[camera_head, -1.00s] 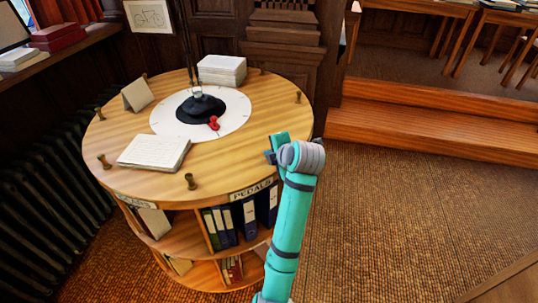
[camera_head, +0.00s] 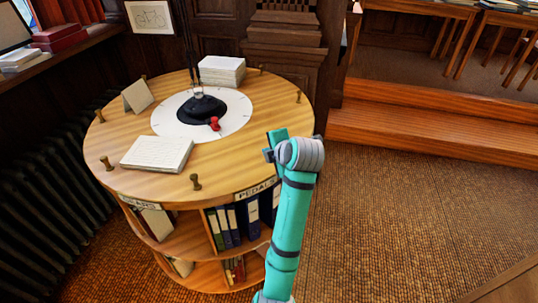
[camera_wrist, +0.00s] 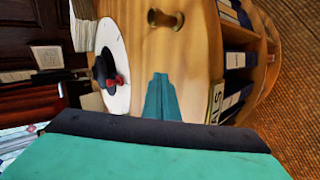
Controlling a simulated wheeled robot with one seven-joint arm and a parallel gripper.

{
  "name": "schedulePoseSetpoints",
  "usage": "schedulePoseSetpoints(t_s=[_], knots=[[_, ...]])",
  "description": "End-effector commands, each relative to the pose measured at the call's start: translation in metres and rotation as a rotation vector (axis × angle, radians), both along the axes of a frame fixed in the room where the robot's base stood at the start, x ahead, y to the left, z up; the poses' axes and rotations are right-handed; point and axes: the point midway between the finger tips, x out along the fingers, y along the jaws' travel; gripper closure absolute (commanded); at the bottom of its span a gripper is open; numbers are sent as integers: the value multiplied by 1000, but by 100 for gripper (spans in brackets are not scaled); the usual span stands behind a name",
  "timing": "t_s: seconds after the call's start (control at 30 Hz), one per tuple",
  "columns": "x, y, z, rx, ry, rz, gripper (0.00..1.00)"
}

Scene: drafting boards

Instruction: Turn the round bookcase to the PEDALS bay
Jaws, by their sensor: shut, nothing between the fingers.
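The round wooden bookcase (camera_head: 230,160) fills the left of the head view. Its PEDALS label (camera_head: 256,189) is on the front right rim, above a bay of binders (camera_head: 237,224). The label's end shows in the wrist view (camera_wrist: 215,101). A red pointer (camera_head: 214,124) sits at the front of the black hub on the white dial (camera_head: 238,108). Brass knobs stand around the top, one at the front (camera_head: 196,182) and one in the wrist view (camera_wrist: 166,19). My gripper (camera_head: 272,148) is shut and empty at the top's right front edge; contact is unclear.
A paper block (camera_head: 158,154), a folded card (camera_head: 137,95) and a paper stack (camera_head: 221,70) rest on the top. A dark radiator (camera_head: 50,190) is at left. Carpet is open at right, below a wooden step (camera_head: 430,130).

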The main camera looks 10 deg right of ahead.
Motion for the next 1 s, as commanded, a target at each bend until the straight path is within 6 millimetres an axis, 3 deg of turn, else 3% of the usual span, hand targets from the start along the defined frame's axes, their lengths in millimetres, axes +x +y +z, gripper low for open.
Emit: schedulePoseSetpoints(t_s=[0.6,1.0], knots=[[0,0,63,-1,-2,0,100],[0,0,67,0,0,-1,100]])
